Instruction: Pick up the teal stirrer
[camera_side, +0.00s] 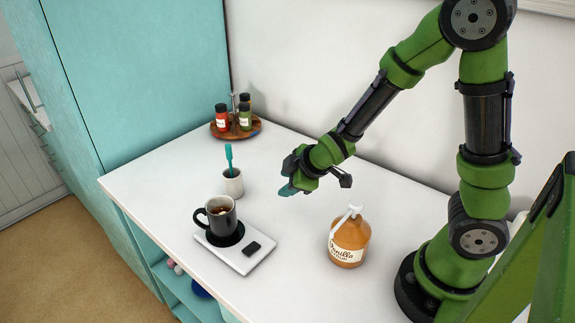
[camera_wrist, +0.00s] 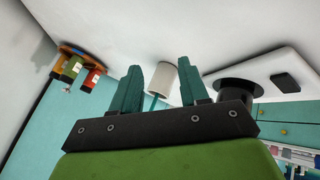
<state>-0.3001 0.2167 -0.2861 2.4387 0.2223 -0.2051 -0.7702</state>
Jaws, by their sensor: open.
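The teal stirrer (camera_side: 229,155) stands nearly upright in a small white cup (camera_side: 232,184), its top sticking out above the rim. In the wrist view the stirrer (camera_wrist: 151,102) comes out of the white cup (camera_wrist: 163,77) and is partly hidden by my gripper's left finger. My gripper (camera_side: 287,190) is above the counter, to the right of the cup and apart from it. In the wrist view my gripper (camera_wrist: 160,66) is open, with the cup showing between its two teal fingers and nothing held.
A dark mug (camera_side: 217,220) stands on a white scale (camera_side: 222,250) in front of the cup. An orange vanilla bottle (camera_side: 349,243) stands to the right. A wooden tray (camera_side: 256,124) with several small bottles is at the back. Counter between cup and vanilla bottle is clear.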

